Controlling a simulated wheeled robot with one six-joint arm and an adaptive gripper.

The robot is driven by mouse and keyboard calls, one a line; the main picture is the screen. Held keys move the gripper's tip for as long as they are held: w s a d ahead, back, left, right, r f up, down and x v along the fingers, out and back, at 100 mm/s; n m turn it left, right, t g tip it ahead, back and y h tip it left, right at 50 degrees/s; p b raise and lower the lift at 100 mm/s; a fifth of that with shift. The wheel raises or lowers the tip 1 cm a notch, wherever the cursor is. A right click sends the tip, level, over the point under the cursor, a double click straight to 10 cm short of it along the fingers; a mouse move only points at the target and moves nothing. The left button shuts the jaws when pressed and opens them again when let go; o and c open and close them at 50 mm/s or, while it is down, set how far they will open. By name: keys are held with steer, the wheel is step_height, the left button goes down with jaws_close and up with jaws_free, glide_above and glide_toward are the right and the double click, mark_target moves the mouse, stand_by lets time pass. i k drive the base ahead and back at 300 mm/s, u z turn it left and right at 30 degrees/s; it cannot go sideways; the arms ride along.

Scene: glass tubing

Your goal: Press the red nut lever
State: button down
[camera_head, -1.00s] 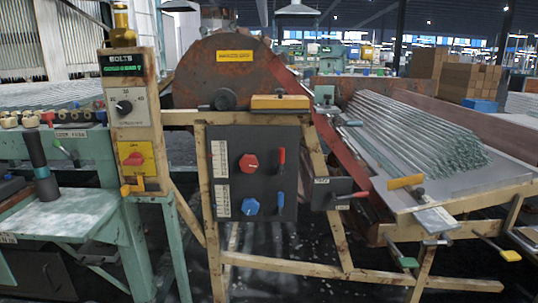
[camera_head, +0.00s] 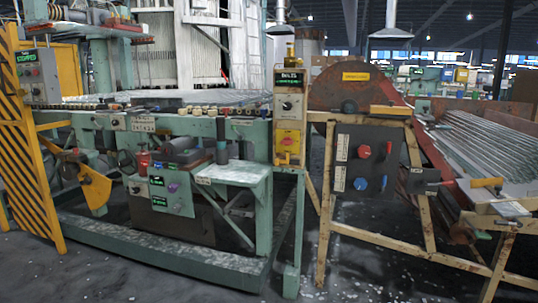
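A dark control panel (camera_head: 372,168) hangs on the cream frame right of the middle. On its upper part is a red hexagonal nut-shaped knob (camera_head: 364,151). A small red lever (camera_head: 389,148) stands just right of that knob. Below them are a blue nut-shaped knob (camera_head: 360,184) and a small blue lever (camera_head: 384,182). The levers are small here, and their exact tilt is hard to tell. Nothing covers the panel. My gripper is not in view.
A green machine bench (camera_head: 240,172) with a low base beam (camera_head: 160,248) fills the left and middle. A yellow barred gate (camera_head: 32,150) stands at far left. Cream frame legs (camera_head: 325,205) stand below the panel. Grey floor (camera_head: 110,275) lies open in front.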

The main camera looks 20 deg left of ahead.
mark_target(388, 145)
steer(key=u, duration=1.05)
steer(key=i, duration=1.3)
steer(key=z, duration=0.45)
steer(key=i, duration=0.75)
steer(key=z, duration=0.5)
